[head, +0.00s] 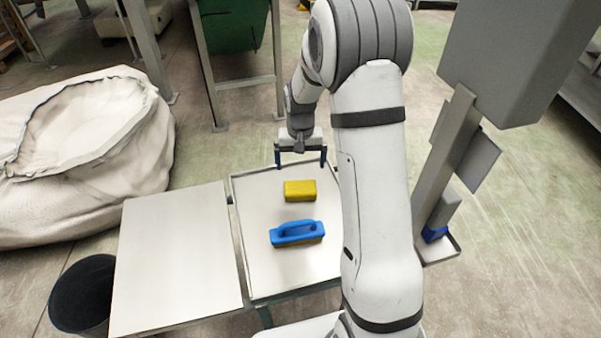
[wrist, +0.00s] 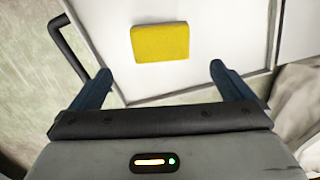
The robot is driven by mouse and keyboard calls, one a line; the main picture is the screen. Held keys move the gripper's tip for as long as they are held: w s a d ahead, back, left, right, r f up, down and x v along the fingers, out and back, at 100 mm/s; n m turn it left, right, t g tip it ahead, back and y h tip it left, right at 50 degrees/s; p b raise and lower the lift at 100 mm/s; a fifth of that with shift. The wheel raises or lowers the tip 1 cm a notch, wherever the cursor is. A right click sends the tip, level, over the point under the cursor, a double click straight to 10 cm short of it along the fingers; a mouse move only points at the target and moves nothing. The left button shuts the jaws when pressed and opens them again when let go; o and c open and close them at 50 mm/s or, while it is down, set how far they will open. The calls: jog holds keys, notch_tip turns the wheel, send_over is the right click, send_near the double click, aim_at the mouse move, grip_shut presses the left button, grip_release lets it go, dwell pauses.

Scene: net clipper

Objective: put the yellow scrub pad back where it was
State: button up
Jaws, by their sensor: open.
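The yellow scrub pad (head: 300,191) lies flat on the metal tray table (head: 262,272), behind a blue-handled brush (head: 297,233). The pad also shows in the wrist view (wrist: 160,42), beyond the fingertips and roughly centred between them. My gripper (head: 301,160) is open and empty above the far edge of the tray table, apart from the pad. Its two dark fingers are spread wide in the wrist view (wrist: 160,76). Nothing hides the pad in either view.
A bare metal table (head: 178,258) adjoins on the left. A black bin (head: 84,295) and a large white sack (head: 140,150) stand further left. A grey post with a small tray (head: 440,250) holding a blue item (head: 434,233) stands to the right.

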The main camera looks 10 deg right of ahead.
jog(key=s+r, duration=0.4)
jog(key=s, duration=0.4)
jog(key=s+a+r+n, duration=0.1)
jog(key=s+r, duration=0.4)
jog(key=s, duration=0.4)
jog(key=s+r+n+t, duration=0.1)
jog(key=s+r, duration=0.4)
jog(key=s, duration=0.4)
jog(key=shift+s+a, duration=0.15)
jog(key=shift+a, duration=0.1)
jog(key=shift+r, duration=0.2)
notch_tip(320, 180, up, 23)
jog(key=t+p, duration=0.1)
jog(key=p, duration=1.9)
jog(key=shift+t+p, duration=0.3)
jog(key=shift+p, duration=0.05)
jog(key=shift+s, duration=0.1)
